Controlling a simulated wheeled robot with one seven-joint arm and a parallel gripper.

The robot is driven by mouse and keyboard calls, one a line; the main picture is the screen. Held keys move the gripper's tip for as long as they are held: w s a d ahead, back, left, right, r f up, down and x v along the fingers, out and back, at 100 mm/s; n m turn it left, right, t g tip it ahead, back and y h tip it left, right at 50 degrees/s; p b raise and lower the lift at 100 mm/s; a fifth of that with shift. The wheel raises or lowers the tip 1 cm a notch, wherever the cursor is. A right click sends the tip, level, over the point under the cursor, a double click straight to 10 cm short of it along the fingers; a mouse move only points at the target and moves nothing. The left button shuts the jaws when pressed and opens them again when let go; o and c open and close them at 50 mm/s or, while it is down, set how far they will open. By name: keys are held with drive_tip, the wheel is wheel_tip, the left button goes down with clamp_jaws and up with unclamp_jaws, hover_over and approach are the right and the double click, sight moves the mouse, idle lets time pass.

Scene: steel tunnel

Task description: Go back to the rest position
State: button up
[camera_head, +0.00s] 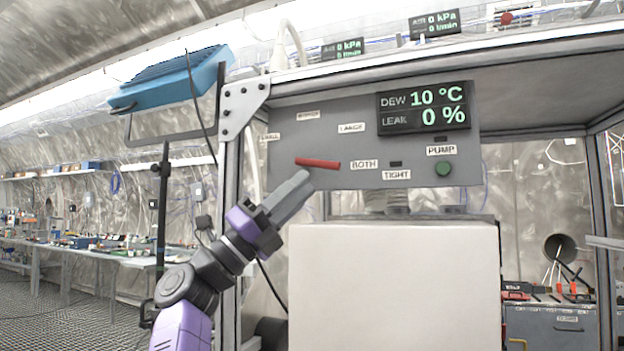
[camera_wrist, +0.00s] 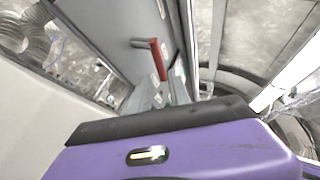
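My gripper (camera_head: 302,178) points up and to the right at the grey control panel (camera_head: 285,125). Its two grey fingers lie close together and look shut, with nothing seen between them. The red handle (camera_head: 318,163) on the panel lies almost level, just above my fingertips, pointing toward the BOTH label. In the wrist view the red handle (camera_wrist: 158,62) stands out from the panel on a grey shaft, beyond my fingertips (camera_wrist: 152,95). I cannot tell whether the fingers touch it.
A white box (camera_head: 394,285) stands below the panel, right of my arm. A green pump button (camera_head: 443,168) and a display (camera_head: 423,108) reading 10 °C and 0 % are on the panel. A blue device (camera_head: 170,80) on a stand is at upper left. Workbenches (camera_head: 85,250) stand farther left.

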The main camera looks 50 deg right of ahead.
drive_tip(key=shift+w+a+f, duration=0.15)
drive_tip(key=shift+a+f, duration=0.1)
idle(0.4)
